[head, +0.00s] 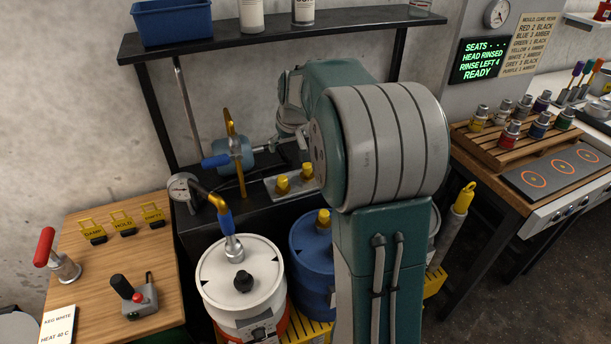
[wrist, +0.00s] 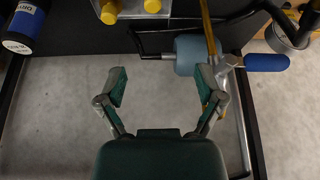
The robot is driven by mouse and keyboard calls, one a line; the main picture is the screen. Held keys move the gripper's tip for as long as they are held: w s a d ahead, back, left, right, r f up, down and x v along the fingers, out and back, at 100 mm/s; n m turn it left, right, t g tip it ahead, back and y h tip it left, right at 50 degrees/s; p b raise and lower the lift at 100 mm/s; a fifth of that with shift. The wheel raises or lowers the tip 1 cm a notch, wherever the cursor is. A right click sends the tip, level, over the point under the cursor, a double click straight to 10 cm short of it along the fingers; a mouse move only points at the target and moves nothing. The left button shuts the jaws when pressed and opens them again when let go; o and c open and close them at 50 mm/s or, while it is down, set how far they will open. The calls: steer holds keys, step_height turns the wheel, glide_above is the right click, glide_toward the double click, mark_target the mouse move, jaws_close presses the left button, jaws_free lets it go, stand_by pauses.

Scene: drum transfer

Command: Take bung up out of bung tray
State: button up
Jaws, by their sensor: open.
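The bung tray (head: 272,194) is a pale flat plate on the black bench, partly hidden behind my arm in the head view. Two yellow bungs stand on it, a nearer bung (head: 282,184) and a farther bung (head: 307,171). In the wrist view a left bung (wrist: 109,12) and a right bung (wrist: 152,6) show at the top edge, cut off by the frame. My gripper (wrist: 162,85) is open and empty, with its fingers apart. The bungs lie beyond its fingertips in the picture, not between them. The head view hides the fingers behind my arm.
A blue pump with a brass pipe and blue handle (head: 216,160) stands beside the tray; its handle also shows in the wrist view (wrist: 266,63). A shelf (head: 230,42) spans above the bench. A white keg (head: 240,268) and blue drum (head: 312,250) stand in front.

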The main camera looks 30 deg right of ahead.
glide_toward(307, 168)
steer(key=w+d+f, duration=0.1)
steer(key=w, duration=0.1)
steer(key=shift+m, duration=0.3)
steer(key=x, duration=1.1)
steer(key=shift+s+f, duration=0.1)
steer(key=shift+s, duration=0.05)
jaws_close()
